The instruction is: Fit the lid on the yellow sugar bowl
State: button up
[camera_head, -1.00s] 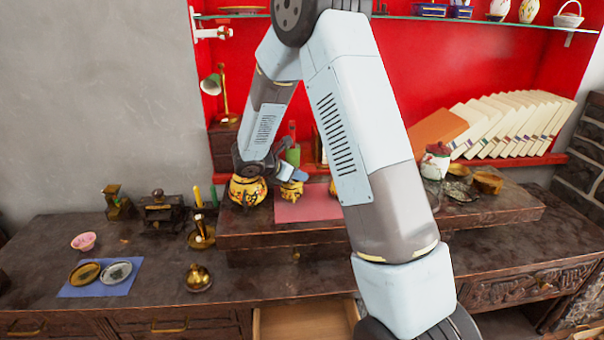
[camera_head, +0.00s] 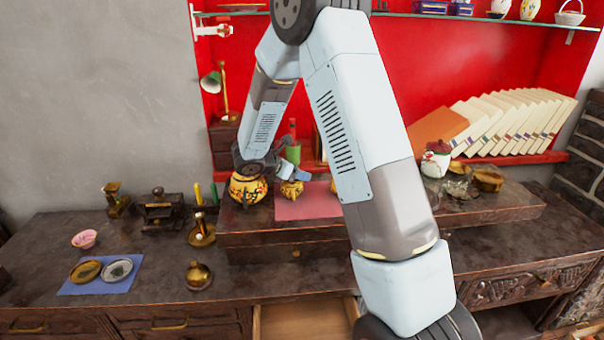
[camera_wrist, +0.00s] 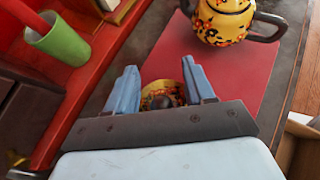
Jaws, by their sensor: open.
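In the head view my gripper (camera_head: 294,172) is just above the small pot. My wrist hides the lower part of the bowl.
A larger yellow pot (camera_head: 247,190) stands close left of the small one. A green cup (camera_head: 293,153) is behind. An open drawer (camera_head: 300,320) is in front.

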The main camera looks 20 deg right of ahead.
jog(key=v, duration=1.3)
jog(key=shift+a+r, duration=0.2)
jog(key=shift+a, duration=0.15)
jog(key=shift+s, duration=0.1)
jog(key=s+d+r+m+g+y, duration=0.2)
jog(key=s+d+r+m, duration=0.4)
jog(key=s+r, duration=0.1)
jog(key=s+d+r+m+t+y, duration=0.1)
jog(key=s+r+m+y, duration=0.3)
jog(key=s+m, duration=0.4)
jog(key=s+d+r+m+t+y, duration=0.2)
jog(key=s+m, duration=0.6)
jog(key=s, duration=0.9)
jog(key=shift+s+d+r+m+y, duration=0.2)
jog(key=shift+d+r+m+y, duration=0.15)
jog(key=shift+r+y, duration=1.05)
jog(key=shift+r, duration=0.2)
